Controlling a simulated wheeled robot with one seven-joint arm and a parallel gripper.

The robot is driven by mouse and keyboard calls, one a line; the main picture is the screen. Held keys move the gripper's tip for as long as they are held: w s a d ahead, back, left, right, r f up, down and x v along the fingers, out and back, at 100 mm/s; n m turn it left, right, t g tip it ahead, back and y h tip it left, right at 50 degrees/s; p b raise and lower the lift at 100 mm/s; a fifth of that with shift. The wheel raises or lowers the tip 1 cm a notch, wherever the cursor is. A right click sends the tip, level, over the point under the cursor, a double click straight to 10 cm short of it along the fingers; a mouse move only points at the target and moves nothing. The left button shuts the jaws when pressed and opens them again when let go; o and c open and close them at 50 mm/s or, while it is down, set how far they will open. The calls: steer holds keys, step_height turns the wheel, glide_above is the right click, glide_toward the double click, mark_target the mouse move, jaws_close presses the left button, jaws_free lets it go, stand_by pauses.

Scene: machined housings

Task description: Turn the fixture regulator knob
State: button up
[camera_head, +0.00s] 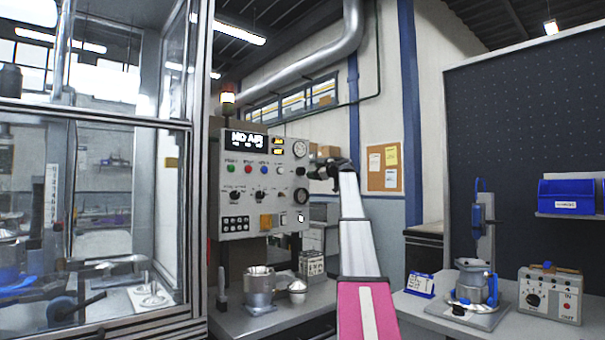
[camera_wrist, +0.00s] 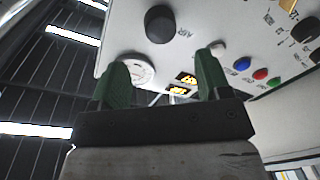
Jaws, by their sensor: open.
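The grey control panel (camera_head: 228,213) stands left of centre in the head view. A large black knob (camera_head: 300,196) sits low at its right side, below a round gauge (camera_head: 300,148). My gripper (camera_head: 314,168) is at the panel's right edge, between gauge and knob height. Its two green fingers (camera_wrist: 163,60) are spread, with nothing between them and the knob beyond their tips. I cannot tell the exact gap to the panel.
The panel also carries coloured buttons (camera_wrist: 260,74), smaller selector knobs (camera_head: 260,196) and a lit display (camera_head: 247,140). A metal housing (camera_head: 260,291) stands on the bench below. A glazed enclosure (camera_head: 120,200) is at left. A control box (camera_head: 550,296) with a dial stands at right.

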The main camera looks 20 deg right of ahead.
mark_target(303, 171)
steer(key=x, duration=0.8)
steer(key=shift+d, duration=0.1)
steer(key=c, duration=0.9)
